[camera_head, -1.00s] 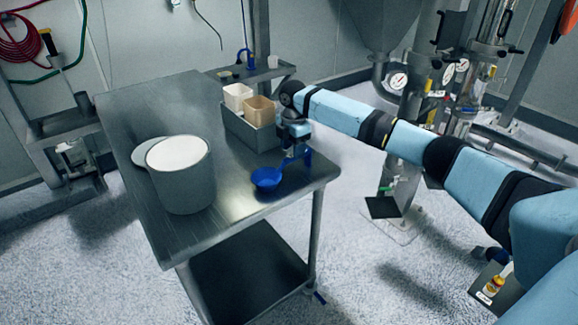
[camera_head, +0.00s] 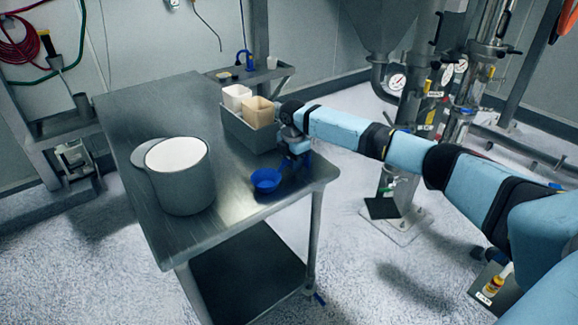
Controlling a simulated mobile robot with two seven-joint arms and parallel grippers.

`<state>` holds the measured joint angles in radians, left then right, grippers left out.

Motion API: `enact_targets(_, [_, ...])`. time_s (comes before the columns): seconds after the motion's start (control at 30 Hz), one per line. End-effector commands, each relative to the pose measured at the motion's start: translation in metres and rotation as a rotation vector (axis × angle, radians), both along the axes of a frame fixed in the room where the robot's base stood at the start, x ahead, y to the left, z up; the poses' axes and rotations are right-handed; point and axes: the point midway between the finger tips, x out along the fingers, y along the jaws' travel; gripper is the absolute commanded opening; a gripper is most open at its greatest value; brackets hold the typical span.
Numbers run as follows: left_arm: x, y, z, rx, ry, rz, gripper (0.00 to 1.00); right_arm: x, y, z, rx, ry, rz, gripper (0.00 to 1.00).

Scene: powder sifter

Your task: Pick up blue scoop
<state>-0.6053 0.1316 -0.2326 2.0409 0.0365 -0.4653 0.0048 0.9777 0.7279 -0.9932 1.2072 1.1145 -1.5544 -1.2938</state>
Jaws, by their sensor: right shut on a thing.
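The blue scoop (camera_head: 265,181) is at the right front part of the metal table (camera_head: 228,222), its round bowl facing up. My right gripper (camera_head: 291,168) is at the scoop's handle end, just right of the bowl, and is shut on the scoop. The gripper and arm hide most of the handle. I cannot tell whether the bowl touches the table top. My left gripper is not in view.
A grey bucket with white contents (camera_head: 181,188) stands on the table's left, with a round lid beside it. A grey bin (camera_head: 243,131) holding tan and white containers is behind the scoop.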

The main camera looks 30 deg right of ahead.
Motion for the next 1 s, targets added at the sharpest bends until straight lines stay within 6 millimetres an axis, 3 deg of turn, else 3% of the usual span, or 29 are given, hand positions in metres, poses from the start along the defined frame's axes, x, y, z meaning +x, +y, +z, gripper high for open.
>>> enact_targets(0.27, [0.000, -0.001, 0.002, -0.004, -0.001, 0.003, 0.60, 0.001, 0.000, 0.016, 0.001, -0.002, 0.000, 0.00])
enact_targets(0.37, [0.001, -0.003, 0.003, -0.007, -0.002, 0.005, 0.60, 0.000, 0.000, 0.036, 0.000, -0.003, 0.000, 0.00])
enact_targets(0.8, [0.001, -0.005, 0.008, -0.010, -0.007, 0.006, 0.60, 0.001, 0.000, 0.158, 0.001, -0.004, 0.000, 0.00])
enact_targets(1.0, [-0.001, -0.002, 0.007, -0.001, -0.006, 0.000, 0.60, 0.001, 0.000, 0.190, 0.001, -0.002, 0.000, 0.00])
